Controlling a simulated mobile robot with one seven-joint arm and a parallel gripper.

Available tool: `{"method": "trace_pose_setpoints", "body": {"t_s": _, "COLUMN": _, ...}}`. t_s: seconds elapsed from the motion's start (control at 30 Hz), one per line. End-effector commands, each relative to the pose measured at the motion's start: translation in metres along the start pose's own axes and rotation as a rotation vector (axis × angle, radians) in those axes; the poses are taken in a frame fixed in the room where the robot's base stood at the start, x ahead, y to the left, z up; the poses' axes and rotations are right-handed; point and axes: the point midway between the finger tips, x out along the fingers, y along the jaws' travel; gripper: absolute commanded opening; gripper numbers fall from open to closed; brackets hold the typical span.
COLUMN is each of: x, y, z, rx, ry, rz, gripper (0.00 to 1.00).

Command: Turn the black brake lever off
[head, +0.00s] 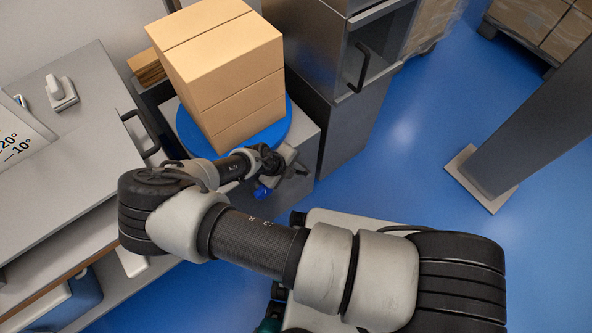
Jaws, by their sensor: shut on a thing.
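My gripper (284,174) is at the front of the grey stand, just below the edge of the blue turntable (293,133). It is small in the head view and partly covered by my own wrist. A small dark piece at its tip looks like the black brake lever (300,169), and the gripper is shut on it. Most of the lever is hidden, so its exact angle cannot be told.
Cardboard boxes (222,75) are stacked on the turntable. A dark metal cabinet (340,85) with a black handle stands close on the right. A grey counter (60,190) is on the left. A post (520,130) stands on open blue floor at right.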

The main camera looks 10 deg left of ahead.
Motion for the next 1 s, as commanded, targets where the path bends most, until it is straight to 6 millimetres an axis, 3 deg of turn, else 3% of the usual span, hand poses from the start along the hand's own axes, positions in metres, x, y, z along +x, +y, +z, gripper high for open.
{"method": "trace_pose_setpoints", "body": {"t_s": 0.17, "x": 0.0, "y": 0.001, "z": -0.001, "rx": 0.0, "ry": 0.002, "rz": 0.002, "gripper": 0.0}}
{"method": "trace_pose_setpoints", "body": {"t_s": 0.2, "x": 0.0, "y": 0.001, "z": -0.001, "rx": -0.001, "ry": 0.002, "rz": 0.002, "gripper": 0.14}}
{"method": "trace_pose_setpoints", "body": {"t_s": 0.3, "x": 0.0, "y": 0.0, "z": -0.001, "rx": -0.001, "ry": 0.002, "rz": 0.002, "gripper": 0.31}}
{"method": "trace_pose_setpoints", "body": {"t_s": 0.67, "x": -0.004, "y": 0.0, "z": 0.0, "rx": -0.001, "ry": 0.0, "rz": 0.002, "gripper": 0.31}}
{"method": "trace_pose_setpoints", "body": {"t_s": 0.83, "x": -0.028, "y": -0.001, "z": 0.001, "rx": -0.002, "ry": -0.003, "rz": 0.0, "gripper": 0.31}}
{"method": "trace_pose_setpoints", "body": {"t_s": 1.0, "x": -0.07, "y": -0.001, "z": 0.0, "rx": -0.003, "ry": -0.003, "rz": 0.001, "gripper": 0.31}}
